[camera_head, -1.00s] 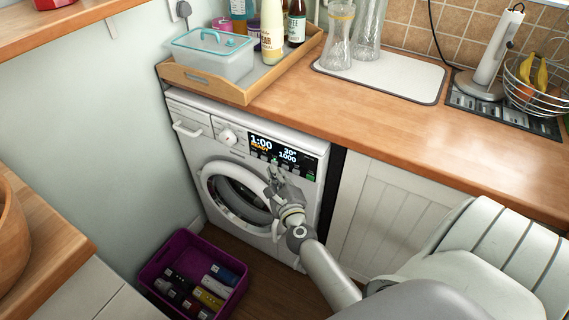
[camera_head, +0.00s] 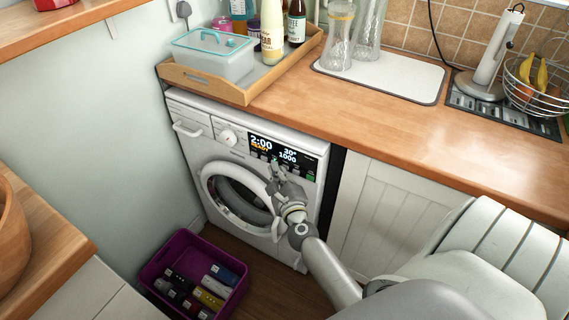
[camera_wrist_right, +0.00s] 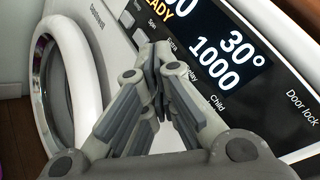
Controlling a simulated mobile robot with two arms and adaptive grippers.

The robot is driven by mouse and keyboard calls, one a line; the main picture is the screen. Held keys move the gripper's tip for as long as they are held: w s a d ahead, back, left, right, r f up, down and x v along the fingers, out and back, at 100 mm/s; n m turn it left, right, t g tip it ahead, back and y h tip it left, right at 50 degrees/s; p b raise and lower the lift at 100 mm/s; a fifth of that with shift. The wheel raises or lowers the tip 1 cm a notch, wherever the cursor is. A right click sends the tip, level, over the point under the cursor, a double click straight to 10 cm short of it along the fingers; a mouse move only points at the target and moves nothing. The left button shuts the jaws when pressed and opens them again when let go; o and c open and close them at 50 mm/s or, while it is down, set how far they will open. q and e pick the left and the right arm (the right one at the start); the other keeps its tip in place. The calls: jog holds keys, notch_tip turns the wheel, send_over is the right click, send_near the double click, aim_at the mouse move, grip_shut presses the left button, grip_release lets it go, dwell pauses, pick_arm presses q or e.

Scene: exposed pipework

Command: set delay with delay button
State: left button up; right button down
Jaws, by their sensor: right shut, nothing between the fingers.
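The white washing machine (camera_head: 222,150) stands under the worktop. Its black display (camera_head: 284,155) reads 2:00, READY, 30° and 1000. In the right wrist view the display (camera_wrist_right: 222,50) shows large, with a slanted row of labels under it, including Spin, Extra and Child. A partly covered label ending in "lay" (camera_wrist_right: 192,88) lies just beside the fingers. My right gripper (camera_head: 275,163) is shut and empty, its tips at the lower edge of the display. In the wrist view the shut fingers (camera_wrist_right: 157,62) hide part of the button row; contact cannot be told. My left gripper is not in view.
The round washer door (camera_head: 236,194) is below and left of my fingers. A purple crate (camera_head: 160,262) with several items stands on the floor. The worktop (camera_head: 400,125) overhangs the machine and carries a wooden tray (camera_head: 205,84). A white cabinet (camera_head: 385,215) is at the right.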

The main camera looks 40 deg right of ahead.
dwell(0.5)
jog(key=shift+s+a, duration=0.3)
jog(key=shift+a, duration=0.35)
jog(key=shift+a, duration=0.1)
jog(key=a, duration=0.1)
jog(key=s+a, duration=0.1)
jog(key=a, duration=0.1)
jog(key=s+a, duration=0.1)
jog(key=shift+a, duration=0.2)
dwell(0.6)
